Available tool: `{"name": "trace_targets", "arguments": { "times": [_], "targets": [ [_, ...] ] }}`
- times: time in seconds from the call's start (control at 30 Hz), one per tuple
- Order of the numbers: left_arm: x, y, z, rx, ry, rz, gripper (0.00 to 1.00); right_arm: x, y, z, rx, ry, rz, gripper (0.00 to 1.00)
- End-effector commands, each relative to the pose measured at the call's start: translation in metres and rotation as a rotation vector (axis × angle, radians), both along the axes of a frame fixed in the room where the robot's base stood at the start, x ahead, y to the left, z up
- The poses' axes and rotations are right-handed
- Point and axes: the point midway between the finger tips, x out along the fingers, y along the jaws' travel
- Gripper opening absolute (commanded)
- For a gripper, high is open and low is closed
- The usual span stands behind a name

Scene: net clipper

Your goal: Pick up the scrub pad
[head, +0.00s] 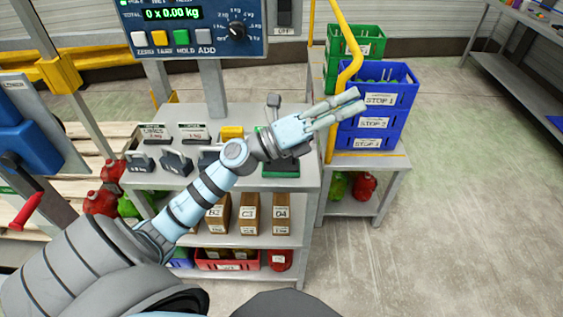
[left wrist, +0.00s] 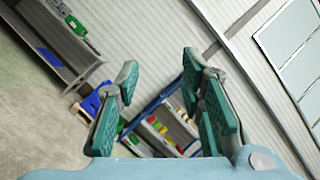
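A small yellow block (head: 232,132), possibly the scrub pad, lies on the grey bench top, just behind my left wrist in the head view; I cannot tell for sure what it is. My left gripper (head: 352,102) reaches past it to the right, above the bench's right end and in front of the blue crates. In the left wrist view the fingers (left wrist: 162,68) stand apart with nothing between them. That view shows no yellow block close by. My right gripper is not in view.
A scale panel (head: 195,30) stands over the bench (head: 243,190). Dark clip-like tools (head: 176,164) and a green-based device (head: 281,168) are on the bench. Blue crates (head: 376,122) and a yellow rail (head: 346,60) stand at right. The floor (head: 470,200) farther right is clear.

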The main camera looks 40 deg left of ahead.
Motion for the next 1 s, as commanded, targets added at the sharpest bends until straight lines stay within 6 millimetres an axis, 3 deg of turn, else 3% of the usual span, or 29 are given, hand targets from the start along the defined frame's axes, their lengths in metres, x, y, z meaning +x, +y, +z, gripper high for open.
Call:
{"name": "trace_targets", "arguments": {
  "times": [0.03,0.07,0.1,0.17,0.2,0.3,0.4,0.47,0.7,1.0],
  "targets": [
    [-0.004,-0.017,-0.005,0.354,-0.106,-0.096,0.35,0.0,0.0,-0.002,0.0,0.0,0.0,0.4],
    [-0.006,-0.019,-0.019,0.588,-0.144,-0.152,0.35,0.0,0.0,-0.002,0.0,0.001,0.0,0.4],
    [-0.007,-0.006,-0.042,0.878,-0.157,-0.216,0.35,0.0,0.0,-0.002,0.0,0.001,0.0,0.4],
    [-0.009,0.037,-0.071,1.24,-0.107,-0.29,0.35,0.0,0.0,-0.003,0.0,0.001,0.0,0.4],
    [-0.013,0.072,-0.082,1.428,-0.041,-0.326,0.35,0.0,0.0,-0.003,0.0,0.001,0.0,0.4],
    [-0.031,0.147,-0.089,1.715,0.144,-0.39,0.35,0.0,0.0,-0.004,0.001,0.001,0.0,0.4],
    [-0.045,0.182,-0.091,1.821,0.26,-0.423,0.35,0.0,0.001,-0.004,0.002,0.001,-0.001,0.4],
    [-0.044,0.187,-0.099,1.836,0.286,-0.432,0.35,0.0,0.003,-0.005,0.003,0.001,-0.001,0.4],
    [-0.021,0.173,-0.155,1.835,0.286,-0.437,0.35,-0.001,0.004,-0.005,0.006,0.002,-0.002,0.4],
    [-0.001,0.163,-0.197,1.832,0.284,-0.437,0.35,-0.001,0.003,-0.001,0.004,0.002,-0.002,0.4]
  ]
}}
